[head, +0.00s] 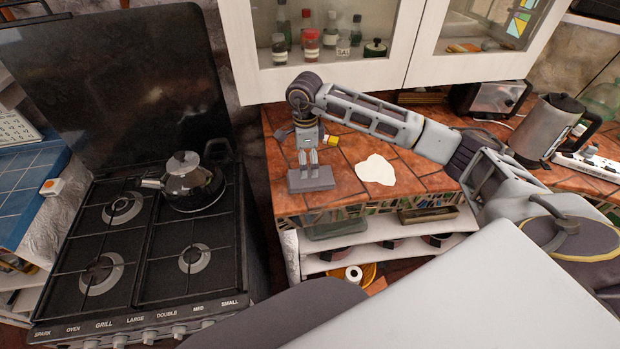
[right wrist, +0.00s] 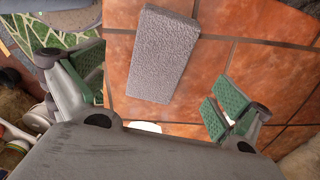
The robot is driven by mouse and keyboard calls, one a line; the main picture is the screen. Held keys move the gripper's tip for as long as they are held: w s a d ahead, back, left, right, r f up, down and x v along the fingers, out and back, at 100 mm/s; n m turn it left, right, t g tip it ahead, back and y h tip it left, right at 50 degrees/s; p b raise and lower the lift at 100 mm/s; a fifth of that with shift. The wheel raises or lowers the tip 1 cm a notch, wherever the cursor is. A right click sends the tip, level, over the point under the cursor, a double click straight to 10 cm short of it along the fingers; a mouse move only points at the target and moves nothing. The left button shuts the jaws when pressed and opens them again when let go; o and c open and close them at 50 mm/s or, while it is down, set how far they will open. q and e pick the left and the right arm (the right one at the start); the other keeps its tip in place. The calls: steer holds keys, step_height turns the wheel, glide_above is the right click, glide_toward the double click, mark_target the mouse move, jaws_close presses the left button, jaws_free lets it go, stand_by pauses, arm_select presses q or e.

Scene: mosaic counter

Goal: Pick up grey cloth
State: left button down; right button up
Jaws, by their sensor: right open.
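The grey cloth (head: 311,181) is a flat, thick rectangle lying on the terracotta-tiled counter near its front left edge. In the right wrist view the grey cloth (right wrist: 163,52) shows as a textured slab in the upper middle. My right gripper (head: 308,162) points down just above and behind the cloth in the head view. In the right wrist view the right gripper (right wrist: 156,92) is open, its green-padded fingers apart on either side, with the cloth's lower end between them. Nothing is held. My left gripper is not in view.
A flat white piece (head: 377,169) and a small yellow item (head: 332,141) lie on the counter nearby. The stove (head: 145,245) with a kettle (head: 188,180) stands to the left. A wall cabinet (head: 320,78) hangs above. A jug (head: 545,128) and toaster (head: 490,98) are right.

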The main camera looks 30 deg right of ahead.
mark_target(310, 179)
steer(key=shift+f, duration=1.05)
steer(key=shift+f, duration=0.1)
steer(key=shift+d+f+p, duration=0.15)
steer(key=shift+f+p, duration=0.25)
steer(key=shift+f, duration=0.5)
steer(key=shift+d+f+p, duration=0.15)
steer(key=shift+f+p, duration=0.25)
steer(key=shift+f, duration=1.2)
steer(key=c, duration=1.1)
